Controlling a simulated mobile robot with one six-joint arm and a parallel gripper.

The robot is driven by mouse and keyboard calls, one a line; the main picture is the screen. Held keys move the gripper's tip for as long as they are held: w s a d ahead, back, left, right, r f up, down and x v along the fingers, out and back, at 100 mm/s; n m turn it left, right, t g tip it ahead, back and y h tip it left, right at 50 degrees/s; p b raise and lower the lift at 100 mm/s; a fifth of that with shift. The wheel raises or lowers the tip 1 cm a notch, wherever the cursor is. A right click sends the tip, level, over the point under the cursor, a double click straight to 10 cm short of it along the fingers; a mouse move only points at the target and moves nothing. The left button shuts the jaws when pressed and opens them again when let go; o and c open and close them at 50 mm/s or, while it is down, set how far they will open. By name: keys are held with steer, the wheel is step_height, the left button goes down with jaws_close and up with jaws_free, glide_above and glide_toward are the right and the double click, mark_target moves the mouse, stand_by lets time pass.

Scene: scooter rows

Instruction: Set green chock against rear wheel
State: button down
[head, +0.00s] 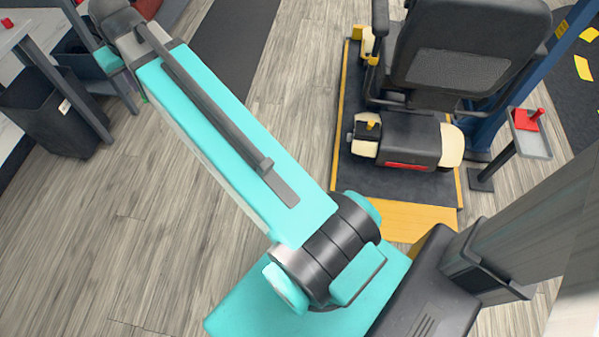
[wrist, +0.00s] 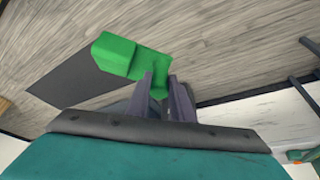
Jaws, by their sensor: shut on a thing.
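The green chock (wrist: 117,54) shows in the wrist view, a bright green block with a lower step. My gripper (wrist: 162,84) is shut on its lower end, between two dark fingers, and holds it above the floor. In the head view my arm reaches to the upper left, and the gripper and most of the chock are hidden behind it. The mobility scooter (head: 408,140) stands at the upper right on a dark platform with yellow edges (head: 400,190). Its black seat and rear housing face me. A cream fender (head: 452,145) shows at its right rear; the rear wheels are mostly hidden.
A black bin (head: 55,115) stands by a white table (head: 12,35) at the left. A small post with a grey tray and red knob (head: 530,130) stands right of the scooter, near a blue upright. Wooden floor between bin and platform is clear.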

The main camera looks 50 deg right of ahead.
steer(key=d+f+m+b, duration=0.1)
steer(key=d+f+b, duration=0.4)
steer(key=d+f, duration=0.5)
steer(key=d+f+m+h+b, duration=0.15)
steer(key=d+f+b, duration=0.35)
steer(key=f, duration=0.8)
steer(key=d+f+m+b, duration=0.2)
steer(key=d+f+b, duration=0.5)
steer(key=f, duration=0.5)
steer(key=s+d+f+m+b, duration=0.1)
steer(key=s+d+f+b, duration=0.3)
steer(key=f, duration=0.7)
steer(key=s+d+f+m+h+b, duration=0.1)
steer(key=s+d+f+b, duration=0.4)
steer(key=d+f, duration=0.4)
steer(key=s+d+f+m+g+b, duration=0.1)
steer(key=s+d+f+b, duration=0.3)
steer(key=f, duration=1.1)
steer(key=d+b, duration=0.1)
steer(key=d, duration=0.2)
steer(key=shift+s+f, duration=0.15)
steer(key=shift+s, duration=0.1)
steer(key=shift+f+b, duration=1.25)
steer(key=shift+f, duration=1.25)
steer(key=shift+f+b, duration=1.25)
steer(key=shift+f, duration=1.25)
steer(key=shift+f, duration=0.1)
